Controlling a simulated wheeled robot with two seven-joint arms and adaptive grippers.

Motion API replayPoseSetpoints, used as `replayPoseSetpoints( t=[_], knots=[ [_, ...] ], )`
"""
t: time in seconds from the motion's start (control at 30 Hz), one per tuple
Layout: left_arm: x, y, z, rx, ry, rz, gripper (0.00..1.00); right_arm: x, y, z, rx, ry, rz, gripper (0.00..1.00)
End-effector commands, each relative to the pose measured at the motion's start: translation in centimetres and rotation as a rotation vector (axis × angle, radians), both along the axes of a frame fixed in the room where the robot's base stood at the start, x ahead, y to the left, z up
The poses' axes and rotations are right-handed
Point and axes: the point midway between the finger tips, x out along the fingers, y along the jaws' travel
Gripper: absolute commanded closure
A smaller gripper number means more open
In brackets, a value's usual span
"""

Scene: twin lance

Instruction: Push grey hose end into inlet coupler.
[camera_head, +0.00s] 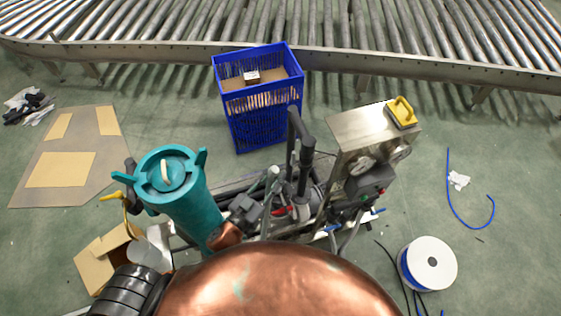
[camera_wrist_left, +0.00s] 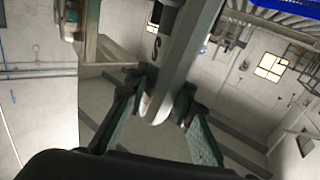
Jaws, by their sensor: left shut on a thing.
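My left gripper (camera_head: 256,205) is low in the middle of the head view, among the pump fittings, and shows small there. In the left wrist view its dark fingers with green pads (camera_wrist_left: 155,105) are shut on a pale grey piece with a rounded end (camera_wrist_left: 158,98), which I take for the grey hose end. In the head view a pale grey tube (camera_head: 272,176) stands beside the gripper. I cannot pick out the inlet coupler for certain; a grey fitting with a red part (camera_head: 283,211) sits just right of the gripper. My right gripper is not in view.
A dark upright pipe (camera_head: 305,155) and a steel control box (camera_head: 362,128) with a yellow item (camera_head: 402,112) on top stand close on the right. Behind are a blue crate (camera_head: 262,118) and a roller conveyor (camera_head: 380,60). A white spool (camera_head: 443,262) lies at lower right.

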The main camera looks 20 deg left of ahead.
Motion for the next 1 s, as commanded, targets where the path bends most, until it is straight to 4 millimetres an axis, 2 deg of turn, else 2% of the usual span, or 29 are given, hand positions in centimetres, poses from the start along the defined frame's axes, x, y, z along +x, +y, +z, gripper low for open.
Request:
replayPoseSetpoints(
  t=[0.03, 0.1, 0.2, 0.3, 0.4, 0.53, 1.0],
  knots=[
    [1.4, -0.9, -2.9, 0.015, -0.002, -0.078, 1.0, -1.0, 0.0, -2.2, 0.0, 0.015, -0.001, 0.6],
    [3.2, -1.6, -5.7, 0.015, 0.001, -0.173, 1.0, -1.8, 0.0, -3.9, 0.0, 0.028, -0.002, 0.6],
    [6.0, -1.4, -9.2, 0.014, 0.003, -0.282, 1.0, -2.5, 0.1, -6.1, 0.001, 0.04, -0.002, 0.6],
    [8.7, -0.2, -11.2, 0.01, 0.003, -0.349, 1.0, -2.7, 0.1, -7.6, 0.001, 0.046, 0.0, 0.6],
    [10.7, 1.0, -11.9, 0.006, 0.001, -0.382, 1.0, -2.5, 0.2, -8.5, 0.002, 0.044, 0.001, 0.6],
    [11.9, 1.8, -12.0, 0.001, -0.001, -0.398, 1.0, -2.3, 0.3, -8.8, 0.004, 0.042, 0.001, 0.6],
    [12.0, 2.0, -11.8, -0.001, -0.002, -0.399, 1.0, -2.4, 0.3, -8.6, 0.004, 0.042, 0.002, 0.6]
  ],
)
